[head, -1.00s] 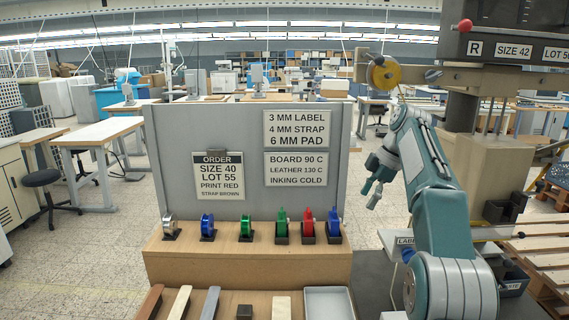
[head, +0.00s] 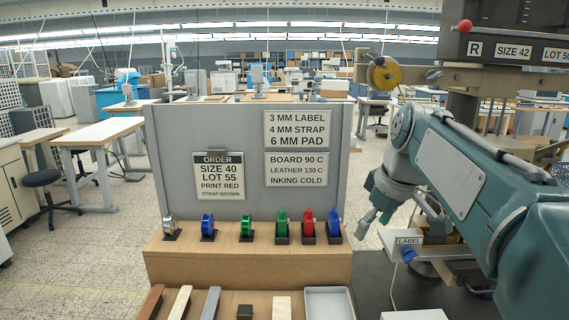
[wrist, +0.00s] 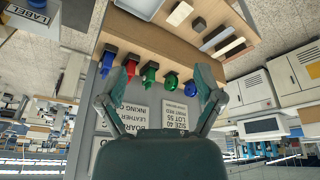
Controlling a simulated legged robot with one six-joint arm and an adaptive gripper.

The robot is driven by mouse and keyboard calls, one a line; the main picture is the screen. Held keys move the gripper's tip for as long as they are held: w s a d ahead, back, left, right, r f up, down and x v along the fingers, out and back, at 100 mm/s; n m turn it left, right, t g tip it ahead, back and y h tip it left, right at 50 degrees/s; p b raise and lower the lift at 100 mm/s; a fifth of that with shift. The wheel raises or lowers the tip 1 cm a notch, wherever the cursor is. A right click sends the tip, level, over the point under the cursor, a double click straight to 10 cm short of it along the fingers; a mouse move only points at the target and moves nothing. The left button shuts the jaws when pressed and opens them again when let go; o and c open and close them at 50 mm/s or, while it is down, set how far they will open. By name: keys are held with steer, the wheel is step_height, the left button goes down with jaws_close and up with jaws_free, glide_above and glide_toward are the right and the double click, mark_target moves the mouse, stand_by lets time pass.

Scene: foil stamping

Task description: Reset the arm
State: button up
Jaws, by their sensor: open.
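My gripper (head: 368,225) is in the head view right of the sign panel, pointing down and left, with nothing in it. In the wrist view my gripper (wrist: 155,88) shows its two fingers spread wide apart, with the upside-down bench beyond them. My teal arm (head: 450,165) comes in from the right side of the head view. It is clear of the foil rolls and the bench in the head view.
A grey panel (head: 180,140) with signs rises behind. A white tray (head: 328,302) lies in front. The stamping machine (head: 480,75) stands at the right.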

steer(key=s+f+m+t+h, duration=0.1)
steer(key=s+f+m, duration=0.2)
steer(key=s+f, duration=0.4)
steer(key=s+f+m+t+h, duration=0.1)
steer(key=s+f+m, duration=0.3)
steer(key=s, duration=0.9)
step_height(320, 180, down, 4)
steer(key=shift+a+r+t, duration=0.15)
steer(key=shift+r+t, duration=0.05)
steer(key=shift+t, duration=0.1)
